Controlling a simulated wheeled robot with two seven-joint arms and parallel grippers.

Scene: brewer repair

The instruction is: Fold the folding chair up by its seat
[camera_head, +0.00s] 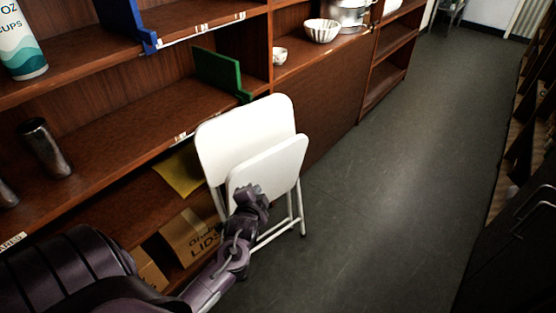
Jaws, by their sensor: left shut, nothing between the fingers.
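The white folding chair (238,128) stands upright on the grey floor, close against the wooden shelf unit. Its seat (273,167) is tilted steeply up in front of the backrest, almost flat against it. The thin white metal legs reach the floor below. My left gripper (247,192) is at the lower left part of the seat and overlaps it in the picture. It is shut with nothing in it. I cannot tell whether it touches the seat. My left arm hides part of the lower frame. My right gripper is not in view.
The wooden shelves (100,118) run along the left, with a dark metal cup (44,147), a green bookend (220,73) and bowls, including a ribbed white one (321,31). A cardboard box (190,237) sits low behind my arm. The floor (400,170) to the right is clear.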

